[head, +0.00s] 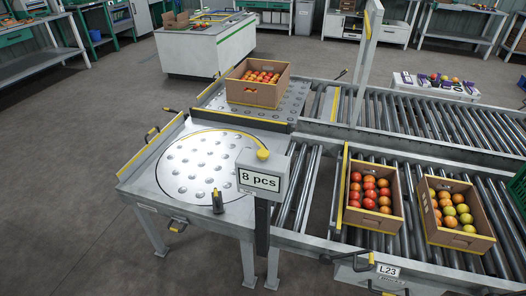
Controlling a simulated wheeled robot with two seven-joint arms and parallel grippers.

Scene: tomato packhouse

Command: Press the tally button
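A grey box on a dark post carries a sign reading "8 pcs" (259,181), at the front right corner of the ball-transfer table. A round yellow piece (263,154) shows at the top of this box; it looks like a button, but it is too small to tell for sure. Neither of my grippers is in the head view.
The ball-transfer table (150,181) has a bare round plate (196,165). A tomato carton (254,94) stands on the ball deck behind. Two more cartons (373,219) (459,237) stand on the front roller conveyor. Open floor (70,190) lies left.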

